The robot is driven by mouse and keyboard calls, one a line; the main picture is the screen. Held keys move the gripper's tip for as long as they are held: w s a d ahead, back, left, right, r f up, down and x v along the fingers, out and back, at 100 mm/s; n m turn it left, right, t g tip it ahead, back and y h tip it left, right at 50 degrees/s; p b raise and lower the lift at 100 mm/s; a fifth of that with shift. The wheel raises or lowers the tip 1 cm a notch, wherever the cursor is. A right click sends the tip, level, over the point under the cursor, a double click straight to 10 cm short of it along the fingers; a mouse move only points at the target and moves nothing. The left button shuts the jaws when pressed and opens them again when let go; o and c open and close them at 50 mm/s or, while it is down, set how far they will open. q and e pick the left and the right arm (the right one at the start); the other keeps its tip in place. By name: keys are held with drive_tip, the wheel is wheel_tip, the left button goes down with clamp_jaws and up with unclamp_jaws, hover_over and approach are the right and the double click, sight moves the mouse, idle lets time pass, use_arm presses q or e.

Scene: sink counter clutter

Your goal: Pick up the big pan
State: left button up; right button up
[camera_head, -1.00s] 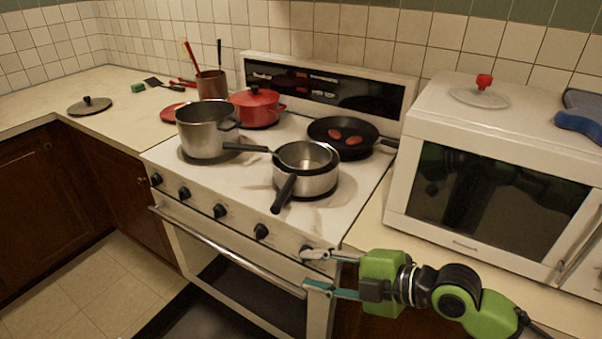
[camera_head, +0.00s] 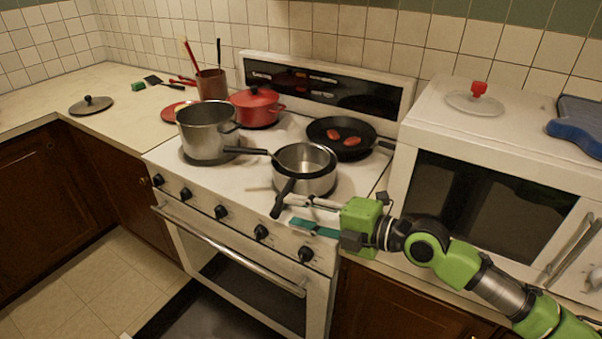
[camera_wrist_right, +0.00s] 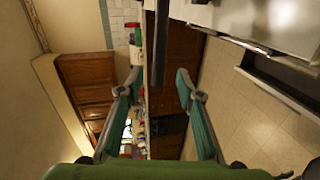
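Two metal pans seem stacked on the stove's front right: an upper pan (camera_head: 305,158) and a lower, bigger-looking pan (camera_head: 318,186). A black handle (camera_head: 283,197) points toward the front edge, seemingly from the lower pan; another points left toward a tall steel pot (camera_head: 207,135). My right gripper (camera_head: 294,212) is open, with its fingers at the front handle's end. In the wrist view a dark bar, likely this handle (camera_wrist_right: 160,45), lies between the open fingers (camera_wrist_right: 158,82). Whether they touch it I cannot tell. My left gripper is not in view.
A black frying pan (camera_head: 325,128) with red pieces and a red lidded pot (camera_head: 257,107) stand at the back of the stove (camera_head: 170,154). A white microwave (camera_head: 404,150) stands close on the right. The left counter (camera_head: 95,80) has free room.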

sight(283, 204)
drive_tip(key=p+x, duration=0.1)
drive_tip(key=x, duration=0.1)
drive_tip(key=p+x, duration=0.2)
drive_tip(key=x, duration=0.1)
drive_tip(key=shift+w+r, duration=0.15)
drive_tip(key=shift+r, duration=0.1)
drive_tip(key=shift+w+a+f, duration=0.25)
clamp_jaws()
drive_tip(key=shift+w+r, duration=0.1)
drive_tip(key=shift+r, duration=0.2)
